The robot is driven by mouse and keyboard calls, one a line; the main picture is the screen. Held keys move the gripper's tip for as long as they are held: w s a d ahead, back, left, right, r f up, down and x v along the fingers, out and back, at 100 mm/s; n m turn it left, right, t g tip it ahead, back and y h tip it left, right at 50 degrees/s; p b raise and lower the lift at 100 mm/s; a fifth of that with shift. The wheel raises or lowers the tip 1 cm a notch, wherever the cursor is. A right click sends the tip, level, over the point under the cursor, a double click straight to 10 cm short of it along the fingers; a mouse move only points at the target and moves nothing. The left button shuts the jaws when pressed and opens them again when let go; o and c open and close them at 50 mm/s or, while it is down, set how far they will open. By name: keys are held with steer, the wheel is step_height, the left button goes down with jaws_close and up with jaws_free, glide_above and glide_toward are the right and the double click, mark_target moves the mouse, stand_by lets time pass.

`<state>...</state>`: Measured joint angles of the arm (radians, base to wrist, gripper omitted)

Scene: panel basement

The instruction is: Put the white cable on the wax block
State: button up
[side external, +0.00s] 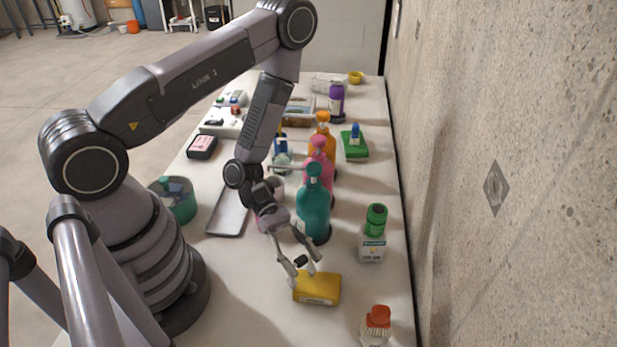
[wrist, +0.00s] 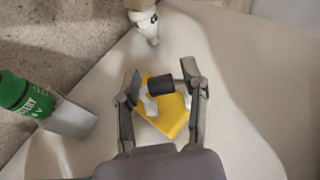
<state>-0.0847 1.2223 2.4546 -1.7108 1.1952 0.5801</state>
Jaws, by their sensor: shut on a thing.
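The wax block (side external: 316,289) is a yellow slab with a pale label on its side, lying on the table. It also shows in the wrist view (wrist: 174,122), below and beyond my fingertips. My gripper (side external: 303,267) points down just above the block's far left part. In the wrist view my gripper (wrist: 162,82) is shut on the white cable (wrist: 151,105), whose black middle band (wrist: 160,86) lies between the fingers, with white parts hanging over the block. Whether the cable touches the block is unclear.
A green-capped bottle (side external: 373,235) stands right of the block, and an orange-capped bottle (side external: 377,325) stands nearer the front. Teal (side external: 314,205), pink (side external: 320,160) and orange (side external: 324,125) bottles stand behind. A grey tray (side external: 229,212) lies left. A wall (side external: 500,110) borders the right side.

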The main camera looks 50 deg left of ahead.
steer(key=shift+f, duration=0.15)
steer(key=o, duration=1.1)
steer(key=shift+r, duration=0.2)
steer(key=v, duration=1.2)
steer(key=s+a+r+m+t+y, duration=0.1)
steer(key=r+m+y, duration=0.3)
steer(key=r, duration=0.5)
steer(key=s+a+r+m+t+y, duration=0.2)
steer(key=s+r+m+y, duration=0.2)
steer(key=r+m, duration=0.4)
steer(key=s+a+r+m+t+y, duration=0.2)
steer(key=r+m+y, duration=0.3)
steer(key=r, duration=0.6)
steer(key=shift+s+r+m+t+y, duration=0.2)
steer(key=shift+s+m+t+y, duration=0.1)
steer(key=shift+s+m, duration=0.15)
